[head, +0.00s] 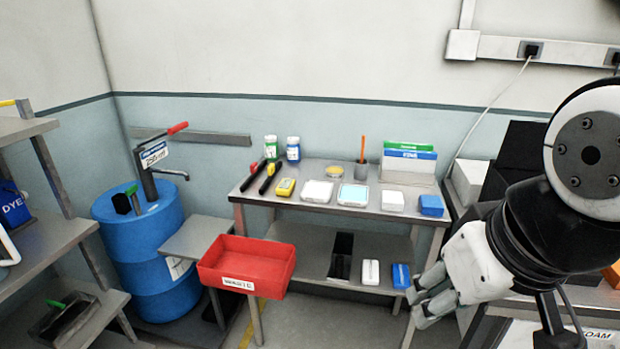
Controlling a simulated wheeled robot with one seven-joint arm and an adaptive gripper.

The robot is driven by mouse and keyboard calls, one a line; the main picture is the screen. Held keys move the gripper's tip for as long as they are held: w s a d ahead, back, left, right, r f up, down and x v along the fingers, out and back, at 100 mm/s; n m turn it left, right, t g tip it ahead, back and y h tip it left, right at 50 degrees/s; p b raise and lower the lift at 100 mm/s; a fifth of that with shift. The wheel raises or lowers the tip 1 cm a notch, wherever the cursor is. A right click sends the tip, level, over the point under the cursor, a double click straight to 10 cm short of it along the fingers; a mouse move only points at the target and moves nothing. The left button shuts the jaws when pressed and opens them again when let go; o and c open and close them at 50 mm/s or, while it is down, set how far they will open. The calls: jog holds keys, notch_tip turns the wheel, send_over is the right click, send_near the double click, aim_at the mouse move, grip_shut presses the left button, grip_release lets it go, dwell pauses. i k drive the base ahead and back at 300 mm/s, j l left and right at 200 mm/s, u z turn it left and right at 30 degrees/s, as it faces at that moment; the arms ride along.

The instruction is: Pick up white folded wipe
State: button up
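Several flat pale items lie on the upper top of the grey table (290,212). A white flat square piece (317,191) lies left of a light blue one (354,195), and a smaller white block (392,200) lies to their right. I cannot tell for certain which white piece is the folded wipe. Another white item (370,272) lies on the lower shelf. My gripper (417,307) hangs at the lower right, in front of the table's right end and below its top, apart from the white items. Nothing shows in it; its finger gap is unclear.
A red bin (246,265) juts out at the table's front left. A blue box (430,205) sits at the top's right end, with an upright file holder (409,163) behind. A blue drum (150,250) stands left. A blue item (401,276) lies on the lower shelf.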

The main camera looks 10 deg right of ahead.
aim_at(393, 200)
jog(key=i+j+z, duration=0.2)
jog(key=i, duration=0.2)
jog(key=i+j+z, duration=0.1)
jog(key=i+z, duration=0.15)
jog(key=i, duration=0.2)
jog(key=i+j+z, duration=0.2)
jog(key=i, duration=0.2)
